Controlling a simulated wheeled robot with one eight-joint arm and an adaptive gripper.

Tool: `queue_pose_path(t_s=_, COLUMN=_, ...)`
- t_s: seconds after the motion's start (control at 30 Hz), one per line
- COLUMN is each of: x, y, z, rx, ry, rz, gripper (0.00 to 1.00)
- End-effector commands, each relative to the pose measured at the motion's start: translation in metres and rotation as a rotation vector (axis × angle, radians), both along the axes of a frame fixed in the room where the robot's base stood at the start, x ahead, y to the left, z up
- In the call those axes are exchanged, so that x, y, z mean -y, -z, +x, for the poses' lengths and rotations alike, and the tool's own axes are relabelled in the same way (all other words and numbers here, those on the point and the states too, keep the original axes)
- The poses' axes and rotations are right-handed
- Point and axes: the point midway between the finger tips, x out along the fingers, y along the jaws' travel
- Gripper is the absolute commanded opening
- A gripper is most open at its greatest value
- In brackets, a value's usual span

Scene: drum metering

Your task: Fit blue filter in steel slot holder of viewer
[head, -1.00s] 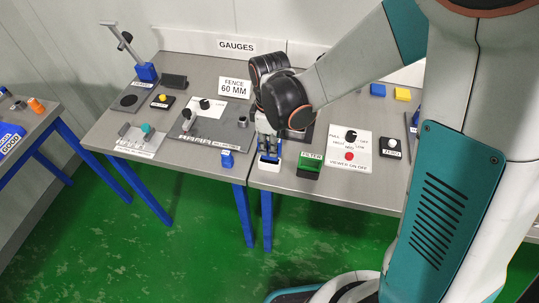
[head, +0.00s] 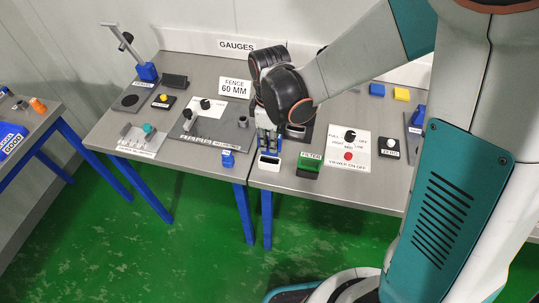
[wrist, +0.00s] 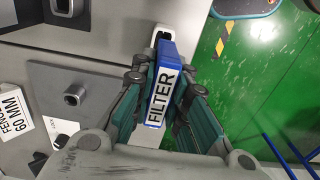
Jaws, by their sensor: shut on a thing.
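The blue filter (wrist: 163,90), a slim block with a white FILTER label, is between my gripper's fingers (wrist: 158,98) in the wrist view. My gripper is shut on it. In the head view my gripper (head: 268,140) holds it just above and behind a white-rimmed stand (head: 269,162), whose dark slot shows empty. The viewer's dark base with a steel slot holder (head: 297,131) is right of and behind my gripper, partly hidden by my wrist. What looks like the steel holder is cut off at the top of the wrist view (wrist: 68,6).
A green filter block (head: 309,162) stands to the right, with a viewer control panel (head: 348,150) beyond. Left are the gauge plate with a steel tube (head: 243,122), a small blue block (head: 228,158) and the FENCE 60 MM sign (head: 234,88).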

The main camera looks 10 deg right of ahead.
Motion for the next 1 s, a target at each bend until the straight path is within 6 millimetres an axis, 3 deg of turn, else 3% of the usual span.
queue_pose_path(t_s=0.5, x=0.0, y=-0.03, z=0.0, rx=0.0, ry=0.0, rz=0.0, gripper=0.0)
queue_pose_path(t_s=0.87, x=0.001, y=-0.031, z=0.0, rx=0.0, ry=0.001, rz=0.0, gripper=0.0)
queue_pose_path(t_s=1.0, x=0.014, y=-0.033, z=0.004, rx=0.0, ry=0.028, rz=0.0, gripper=0.0)
